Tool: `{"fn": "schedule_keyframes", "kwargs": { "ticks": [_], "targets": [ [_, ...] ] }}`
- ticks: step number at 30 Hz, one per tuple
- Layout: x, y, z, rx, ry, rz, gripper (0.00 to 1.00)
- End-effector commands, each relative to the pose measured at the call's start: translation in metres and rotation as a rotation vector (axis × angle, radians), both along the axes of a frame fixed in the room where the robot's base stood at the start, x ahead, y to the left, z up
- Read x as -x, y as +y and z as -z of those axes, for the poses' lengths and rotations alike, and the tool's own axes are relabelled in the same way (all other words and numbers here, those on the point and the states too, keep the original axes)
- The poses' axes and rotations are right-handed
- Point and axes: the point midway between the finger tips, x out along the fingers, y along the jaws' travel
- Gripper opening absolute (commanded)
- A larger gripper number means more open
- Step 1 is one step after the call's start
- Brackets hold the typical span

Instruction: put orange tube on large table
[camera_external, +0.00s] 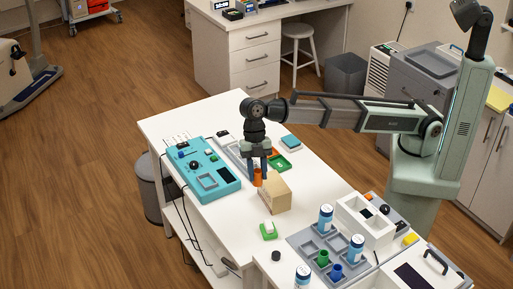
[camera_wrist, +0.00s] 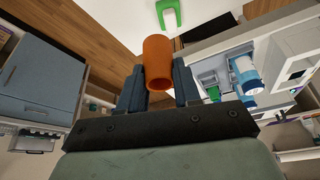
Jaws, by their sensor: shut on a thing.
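The orange tube (camera_external: 258,178) is upright between the fingers of my gripper (camera_external: 258,170) in the external view. The wrist view shows the tube (camera_wrist: 158,62) gripped between the two dark fingers (camera_wrist: 158,85), its far part sticking out past them. My gripper is shut on it. The large white table (camera_external: 232,214) lies below. The tube is just left of the wooden box. I cannot tell whether the tube's lower end touches the table.
A wooden box (camera_external: 278,194) stands close beside the tube on its right. A teal panel (camera_external: 222,180) with cables lies to the left. A green holder (camera_external: 268,231) sits in front, also seen in the wrist view (camera_wrist: 169,14). A grey rack (camera_external: 309,246) with bottles stands at the lower right.

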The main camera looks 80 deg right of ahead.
Motion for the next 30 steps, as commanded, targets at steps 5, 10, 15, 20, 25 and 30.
{"fn": "schedule_keyframes", "kwargs": {
  "ticks": [5,10,15,20,25,30],
  "targets": [
    [-0.04,-0.054,0.005,0.0,0.0,0.091,0.04],
    [-0.071,-0.105,0.011,0.0,0.0,0.173,0.04],
    [-0.098,-0.158,0.016,0.0,0.0,0.254,0.04],
    [-0.119,-0.21,0.021,0.0,0.0,0.331,0.04],
    [-0.136,-0.267,0.027,0.0,0.0,0.412,0.04],
    [-0.149,-0.325,0.034,0.0,0.001,0.495,0.04]
  ]
}}
